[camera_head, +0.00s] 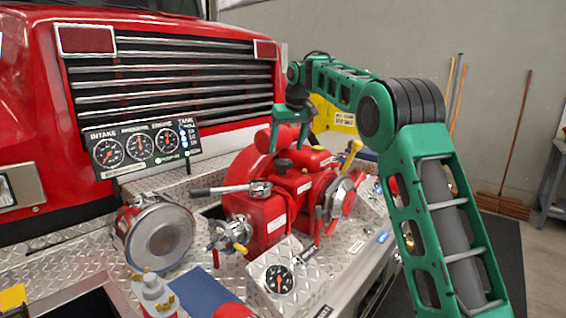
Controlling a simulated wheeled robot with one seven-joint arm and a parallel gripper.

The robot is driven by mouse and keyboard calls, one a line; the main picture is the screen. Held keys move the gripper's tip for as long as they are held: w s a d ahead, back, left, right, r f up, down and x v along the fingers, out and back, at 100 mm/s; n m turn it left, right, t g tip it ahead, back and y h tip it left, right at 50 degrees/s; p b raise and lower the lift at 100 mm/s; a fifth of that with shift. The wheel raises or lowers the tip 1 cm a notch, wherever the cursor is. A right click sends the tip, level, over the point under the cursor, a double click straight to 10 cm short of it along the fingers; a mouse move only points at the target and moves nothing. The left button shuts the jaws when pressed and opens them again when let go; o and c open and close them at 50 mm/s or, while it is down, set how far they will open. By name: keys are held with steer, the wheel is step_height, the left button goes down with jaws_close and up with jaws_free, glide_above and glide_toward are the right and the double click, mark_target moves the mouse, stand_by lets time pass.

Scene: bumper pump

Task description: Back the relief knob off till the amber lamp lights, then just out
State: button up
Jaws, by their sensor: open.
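My green gripper (287,146) is open. Its fingers point down over the top of the red pump (268,215), at the far side. I cannot tell whether they touch anything. A silver spoked knob (234,232) sits on the pump's front left. A silver round part with red on its rim (341,195) is on the pump's right side. I cannot tell which of these is the relief knob. My gripper is apart from the spoked knob, above it and to its right. I cannot make out an amber lamp.
A gauge panel (140,148) stands before the truck's grille (170,75). A lever with a dark grip (222,190) sticks out left from the pump. A large silver cap (158,236) and a single gauge (279,280) stand on the diamond-plate bumper (75,257).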

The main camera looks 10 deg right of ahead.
mark_target(284, 161)
steer(key=x, duration=0.6)
steer(key=shift+w+f, duration=0.15)
steer(key=shift+f, duration=0.15)
steer(key=c, duration=1)
